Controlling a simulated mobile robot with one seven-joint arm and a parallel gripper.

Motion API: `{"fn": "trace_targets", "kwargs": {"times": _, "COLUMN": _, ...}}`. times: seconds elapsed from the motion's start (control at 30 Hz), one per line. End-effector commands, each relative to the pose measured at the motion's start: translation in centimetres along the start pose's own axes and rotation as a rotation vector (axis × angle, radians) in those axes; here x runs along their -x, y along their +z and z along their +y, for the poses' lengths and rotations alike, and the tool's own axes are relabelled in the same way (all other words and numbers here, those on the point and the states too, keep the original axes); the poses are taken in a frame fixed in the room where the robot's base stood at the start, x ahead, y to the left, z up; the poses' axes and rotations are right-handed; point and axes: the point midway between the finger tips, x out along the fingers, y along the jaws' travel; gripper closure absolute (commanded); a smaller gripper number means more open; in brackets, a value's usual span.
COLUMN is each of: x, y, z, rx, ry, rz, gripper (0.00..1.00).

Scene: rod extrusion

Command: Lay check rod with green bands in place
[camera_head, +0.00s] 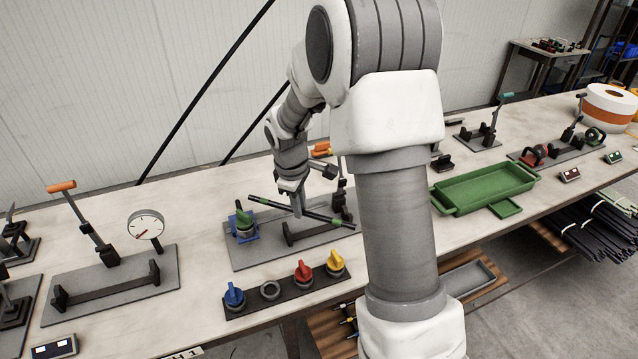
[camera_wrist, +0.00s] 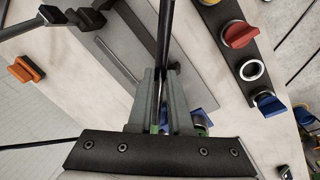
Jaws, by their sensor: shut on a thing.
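The check rod (camera_head: 268,202) is a thin black rod with green bands near its ends. My gripper (camera_head: 298,212) is shut on it near its middle and holds it above a grey fixture plate (camera_head: 255,259). The rod slants slightly down to the right. A low black cradle (camera_head: 318,233) on the plate lies below it; the exact gap cannot be told. In the wrist view the rod (camera_wrist: 165,35) runs upward from between my two grey fingers (camera_wrist: 161,85). A blue holder with a green knob (camera_head: 243,222) is at the plate's left end.
A strip with blue, red and yellow knobs (camera_head: 285,289) lies in front of the plate. A dial gauge fixture (camera_head: 146,224) with an orange-handled lever is at left. A green tray (camera_head: 485,188) is at right, beyond my arm. Bare table separates the fixtures.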

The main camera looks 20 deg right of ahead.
Motion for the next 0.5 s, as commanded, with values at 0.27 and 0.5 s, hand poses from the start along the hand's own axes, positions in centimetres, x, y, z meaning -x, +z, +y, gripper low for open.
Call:
{"fn": "trace_targets", "kwargs": {"times": 0.27, "x": 0.6, "y": 1.5, "z": 2.9, "rx": 0.368, "ry": 0.04, "rz": 0.071, "gripper": 1.0}}
{"fn": "trace_targets", "kwargs": {"times": 0.5, "x": 0.9, "y": 2.5, "z": 4.8, "rx": 0.616, "ry": 0.066, "rz": 0.128, "gripper": 1.0}}
